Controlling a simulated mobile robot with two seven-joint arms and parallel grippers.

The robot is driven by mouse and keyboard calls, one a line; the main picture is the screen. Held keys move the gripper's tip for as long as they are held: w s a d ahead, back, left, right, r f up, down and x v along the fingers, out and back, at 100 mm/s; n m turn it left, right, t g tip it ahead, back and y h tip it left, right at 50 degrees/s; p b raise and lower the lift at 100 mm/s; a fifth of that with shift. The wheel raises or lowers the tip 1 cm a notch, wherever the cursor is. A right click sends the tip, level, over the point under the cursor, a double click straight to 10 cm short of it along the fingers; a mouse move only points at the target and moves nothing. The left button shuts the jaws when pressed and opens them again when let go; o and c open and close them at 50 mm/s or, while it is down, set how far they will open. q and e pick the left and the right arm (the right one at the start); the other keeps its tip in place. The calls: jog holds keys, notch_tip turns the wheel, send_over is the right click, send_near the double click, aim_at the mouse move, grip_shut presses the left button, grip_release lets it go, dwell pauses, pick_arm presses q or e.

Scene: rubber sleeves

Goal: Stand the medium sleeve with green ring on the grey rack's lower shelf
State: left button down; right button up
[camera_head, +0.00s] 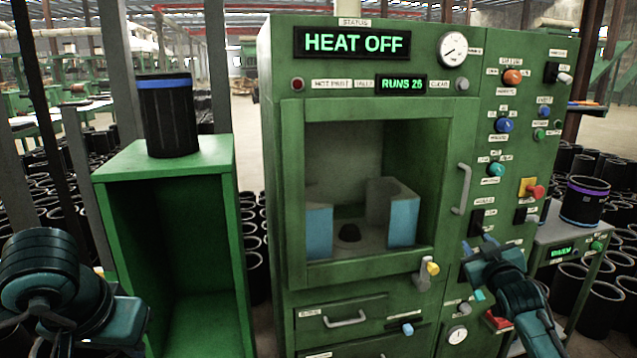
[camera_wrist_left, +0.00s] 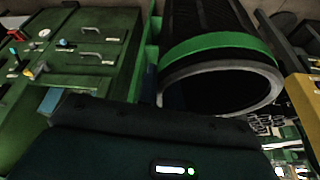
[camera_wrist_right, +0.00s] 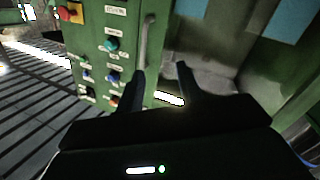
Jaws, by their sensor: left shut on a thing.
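The black sleeve with a green ring (camera_wrist_left: 222,48) fills the upper right of the left wrist view, its open pale-rimmed end towards the camera. My left gripper (camera_wrist_left: 205,108) is shut on this sleeve; its fingertips are mostly hidden. In the head view my left arm is at the lower left, but its gripper and the sleeve are not clearly visible. My right gripper (camera_head: 480,248) is open and empty in front of the green machine's right panel. Its two parted fingers show in the right wrist view (camera_wrist_right: 160,80). I cannot clearly make out the grey rack or its lower shelf.
A blue-ringed sleeve (camera_head: 168,118) stands on an open green cabinet (camera_head: 225,158). The green machine (camera_head: 280,180) reads HEAT OFF and has blue-faced blocks inside. A purple-ringed sleeve (camera_head: 585,203) stands on a small stand at the right. Many black sleeves cover the floor behind.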

jog(key=s+a+f+g+y, duration=0.2)
jog(key=s+a+f, duration=0.4)
jog(key=s+f, duration=0.35)
jog(key=s+a+f+g+y, duration=0.1)
jog(key=s+a+f, duration=0.6)
jog(key=f, duration=0.4)
pick_arm(q)
jog(key=s+d+f, duration=0.1)
jog(key=d+f, duration=0.5)
jog(key=f, duration=0.2)
jog(key=shift+f, duration=0.4)
pick_arm(e)
jog(key=s+a+f+g+y, duration=0.1)
jog(key=s+a+f+g, duration=0.1)
jog(key=s, duration=0.9)
jog(key=s+a+f+g+y, duration=0.1)
jog(key=s+a+f, duration=0.3)
jog(key=s, duration=0.8)
jog(key=shift+s+a+g, duration=0.15)
jog(key=shift+a+g, duration=0.25)
jog(key=shift+a, duration=0.7)
